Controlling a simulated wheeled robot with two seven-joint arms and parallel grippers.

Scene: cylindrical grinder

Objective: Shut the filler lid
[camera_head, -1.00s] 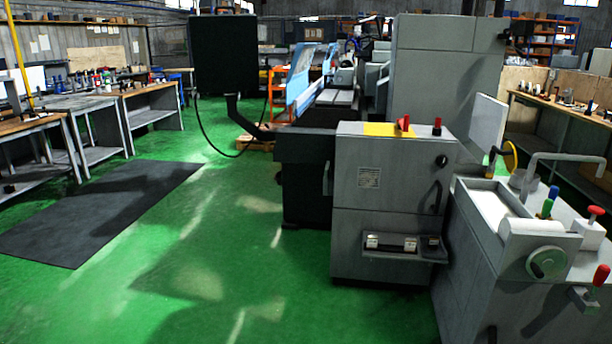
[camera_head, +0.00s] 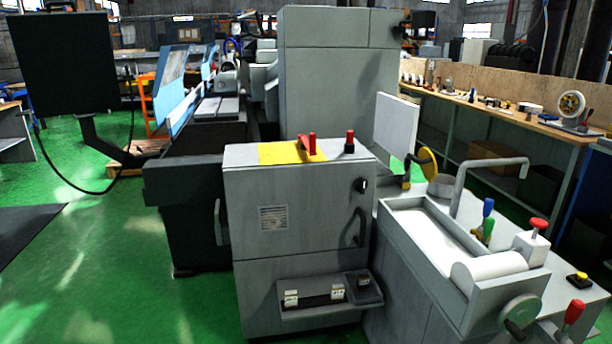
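A pale flat panel (camera_head: 397,125) stands upright at the far end of the low grey unit on the right. It looks like a raised lid, but I cannot tell for certain that it is the filler lid. An open-topped pale trough (camera_head: 425,222) lies in front of it, with a white roller (camera_head: 490,268) at its near end. Neither of my grippers is in view.
A grey cabinet (camera_head: 290,205) with red knobs and a yellow plate stands left of the trough. A bent grey pipe (camera_head: 488,165), coloured levers and a handwheel (camera_head: 519,312) stick out around the trough. A black screen (camera_head: 66,65) hangs at left.

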